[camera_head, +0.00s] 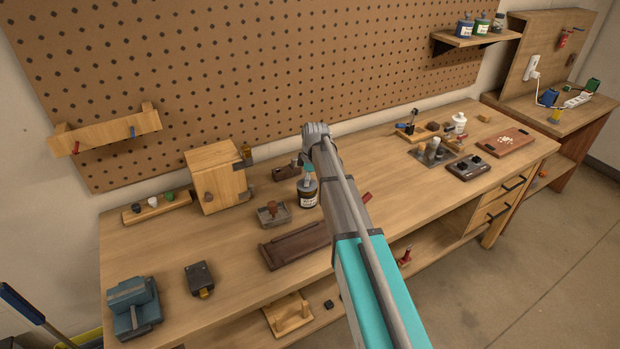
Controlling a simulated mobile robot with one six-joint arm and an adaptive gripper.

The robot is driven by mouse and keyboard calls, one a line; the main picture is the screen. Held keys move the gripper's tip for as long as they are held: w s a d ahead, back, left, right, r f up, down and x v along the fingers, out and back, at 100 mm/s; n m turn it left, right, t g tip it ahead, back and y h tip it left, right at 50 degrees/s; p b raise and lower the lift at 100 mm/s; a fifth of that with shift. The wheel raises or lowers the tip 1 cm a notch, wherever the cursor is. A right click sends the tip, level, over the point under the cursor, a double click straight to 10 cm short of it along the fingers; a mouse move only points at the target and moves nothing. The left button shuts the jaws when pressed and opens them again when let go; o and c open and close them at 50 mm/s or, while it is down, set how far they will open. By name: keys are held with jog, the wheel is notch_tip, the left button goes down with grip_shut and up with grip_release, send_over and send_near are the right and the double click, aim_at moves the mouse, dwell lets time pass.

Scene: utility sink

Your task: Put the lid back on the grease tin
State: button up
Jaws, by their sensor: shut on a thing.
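A dark round tin with a pale label (308,194) stands on the bench just below my wrist; it looks like the grease tin. My gripper (308,175) points down directly over it, small and partly hidden by my wrist. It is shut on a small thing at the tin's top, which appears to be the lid. The lid's outline is too small to make out, and I cannot tell whether it touches the tin.
A small metal tray (273,214) and a long dark wooden tray (295,245) are close on the left. A wooden cabinet (216,177) stands further left, and a hand plane (286,173) lies behind.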

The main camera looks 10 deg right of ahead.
jog(key=shift+f+b, duration=0.35)
jog(key=shift+f, duration=0.2)
jog(key=shift+s, duration=0.15)
dwell(0.6)
jog(key=shift+f, duration=0.2)
dwell(1.6)
dwell(0.3)
jog(key=o, duration=1)
jog(key=o, duration=0.4)
